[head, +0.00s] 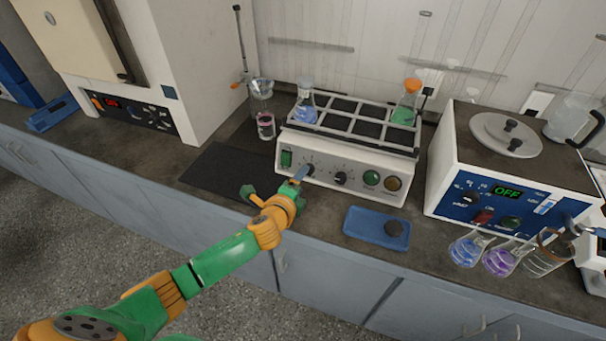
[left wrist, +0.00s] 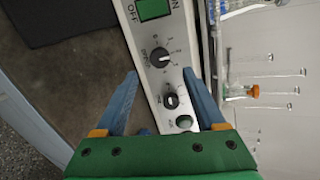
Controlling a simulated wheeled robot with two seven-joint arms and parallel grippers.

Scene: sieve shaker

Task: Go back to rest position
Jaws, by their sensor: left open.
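My left arm reaches in from the lower left in the head view. Its gripper (head: 300,176) is at the front panel of the shaker (head: 350,183), by the left knob (head: 309,169). In the left wrist view my left gripper (left wrist: 160,76) is open, with its two blue fingers apart and nothing held. A dark dial knob (left wrist: 159,57) shows just ahead of the fingertips and between them. A second knob (left wrist: 170,100) and a green button (left wrist: 184,122) lie further along the panel. I cannot tell whether a finger touches the panel. My right gripper is not in view.
A blue-flask (head: 305,112) and a green-flask (head: 404,112) stand on the shaker's rack. A blue tray (head: 360,225) lies in front. A black mat (head: 222,172) lies left. A bath reading OFF (head: 508,191) and several glass vessels stand right. Space beyond the counter's front is free.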

